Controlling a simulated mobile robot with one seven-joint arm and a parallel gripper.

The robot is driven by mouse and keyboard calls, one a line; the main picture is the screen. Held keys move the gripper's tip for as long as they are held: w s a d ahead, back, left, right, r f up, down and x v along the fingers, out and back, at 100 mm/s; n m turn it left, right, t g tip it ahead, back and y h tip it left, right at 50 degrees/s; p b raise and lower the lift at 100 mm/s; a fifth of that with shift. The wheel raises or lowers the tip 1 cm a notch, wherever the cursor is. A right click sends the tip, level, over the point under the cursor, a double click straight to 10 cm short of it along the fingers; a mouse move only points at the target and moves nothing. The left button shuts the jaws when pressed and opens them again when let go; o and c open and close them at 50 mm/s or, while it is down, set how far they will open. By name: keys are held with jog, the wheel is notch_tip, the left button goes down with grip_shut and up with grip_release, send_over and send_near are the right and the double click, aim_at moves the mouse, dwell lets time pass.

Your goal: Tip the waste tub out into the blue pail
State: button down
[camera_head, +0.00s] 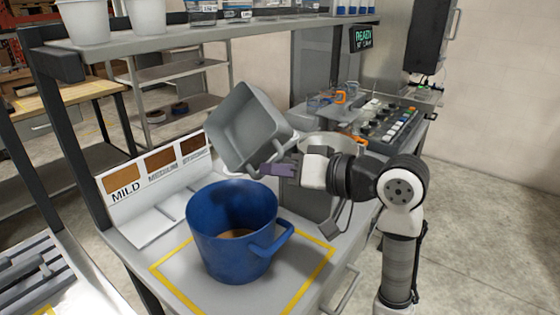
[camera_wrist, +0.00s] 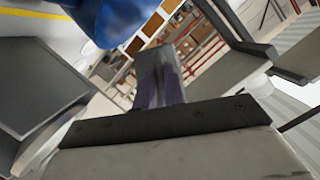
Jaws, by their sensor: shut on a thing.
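The waste tub (camera_head: 250,125) is a grey square tub, held tilted in the air above and behind the blue pail, its open side facing the camera. The inside that shows looks empty. My gripper (camera_head: 272,170) is shut at the tub's lower edge; the exact grip is partly hidden. The gripper also shows in the wrist view (camera_wrist: 160,80). The blue pail (camera_head: 232,235) stands upright on the bench inside a yellow outline, its handle to the right. Some brown material (camera_head: 238,233) lies at its bottom. The pail shows blurred in the wrist view (camera_wrist: 112,20).
A grey bin (camera_head: 322,200) stands behind my gripper. A sample board marked MILD (camera_head: 125,187) stands left of the pail. A shelf with white cups (camera_head: 85,22) hangs above. A control panel (camera_head: 385,120) is at the back right.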

aim_at(284, 154)
jog(key=m+p, duration=0.1)
jog(key=p, duration=0.1)
jog(key=w+r+m+g+y+p, duration=0.1)
jog(key=m, duration=0.1)
jog(key=d+r+m+p, duration=0.1)
jog(key=m+p, duration=0.1)
jog(key=shift+w+g+p, duration=0.25)
jog(key=shift+g+p, duration=0.05)
jog(key=shift+p, duration=0.05)
jog(key=m+p, duration=0.1)
jog(key=p, duration=0.1)
jog(key=m+y+p, duration=0.1)
jog(key=m+p, duration=0.1)
jog(key=shift+r+g, duration=0.3)
jog(key=shift+r, duration=0.05)
jog(key=shift+w+f+m, duration=0.1)
jog(key=shift+f+m, duration=0.1)
jog(key=shift+m, duration=0.1)
jog(key=shift+r+m+y, duration=0.15)
jog(key=shift+m+y, duration=0.15)
jog(key=shift+m, duration=0.4)
jog(key=shift+d, duration=0.15)
